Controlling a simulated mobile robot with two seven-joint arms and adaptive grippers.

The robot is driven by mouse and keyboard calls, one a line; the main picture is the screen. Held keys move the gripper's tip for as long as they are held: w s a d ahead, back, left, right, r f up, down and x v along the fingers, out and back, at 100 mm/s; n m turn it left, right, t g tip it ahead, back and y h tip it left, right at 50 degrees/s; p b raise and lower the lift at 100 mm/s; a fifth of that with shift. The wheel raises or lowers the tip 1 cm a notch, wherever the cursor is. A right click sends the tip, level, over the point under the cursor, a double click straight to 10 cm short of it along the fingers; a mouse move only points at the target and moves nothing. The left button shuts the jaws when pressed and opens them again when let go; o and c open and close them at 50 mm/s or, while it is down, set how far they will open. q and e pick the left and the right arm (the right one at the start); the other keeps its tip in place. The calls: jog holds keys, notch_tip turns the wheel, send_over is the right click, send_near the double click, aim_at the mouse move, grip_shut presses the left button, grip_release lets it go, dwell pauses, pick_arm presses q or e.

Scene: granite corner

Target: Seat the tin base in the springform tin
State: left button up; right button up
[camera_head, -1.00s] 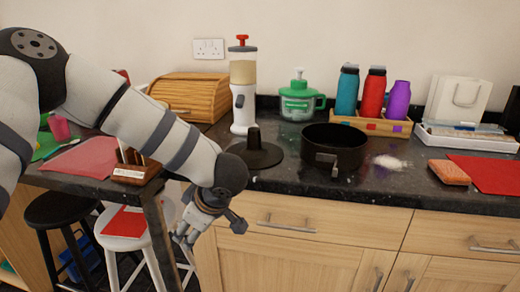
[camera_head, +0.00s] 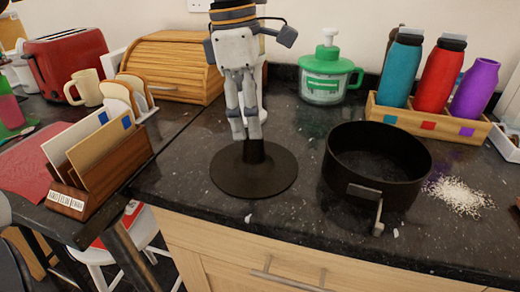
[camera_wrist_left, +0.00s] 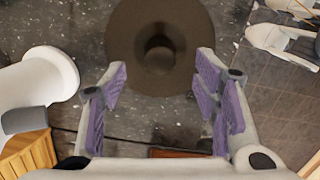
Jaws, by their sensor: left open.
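The tin base (camera_head: 253,176) is a dark flat disc with an upright knob in its middle, lying on the granite counter. It also shows in the left wrist view (camera_wrist_left: 185,68). The springform tin (camera_head: 376,166) is a black open ring with a metal clasp on its front, standing to the right of the base, apart from it. My left gripper (camera_head: 245,136) points down directly over the knob in the head view. In the left wrist view its purple-padded fingers (camera_wrist_left: 162,82) are spread, with nothing held between them. My right gripper is not in view.
White crumbs (camera_head: 458,195) lie right of the tin. A green-lidded chopper (camera_head: 328,78) and a wooden bottle rack (camera_head: 430,122) stand behind. A letter holder (camera_head: 105,175) and a bread box (camera_head: 178,68) are at left. The counter's front edge is close.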

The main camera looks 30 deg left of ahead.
aim_at(256, 152)
pick_arm(q)
jog(key=f, duration=0.5)
jog(key=d+f, duration=0.1)
jog(key=f, duration=0.2)
jog(key=shift+w+f, duration=0.15)
jog(key=shift+w, duration=0.05)
jog(key=c, duration=1.3)
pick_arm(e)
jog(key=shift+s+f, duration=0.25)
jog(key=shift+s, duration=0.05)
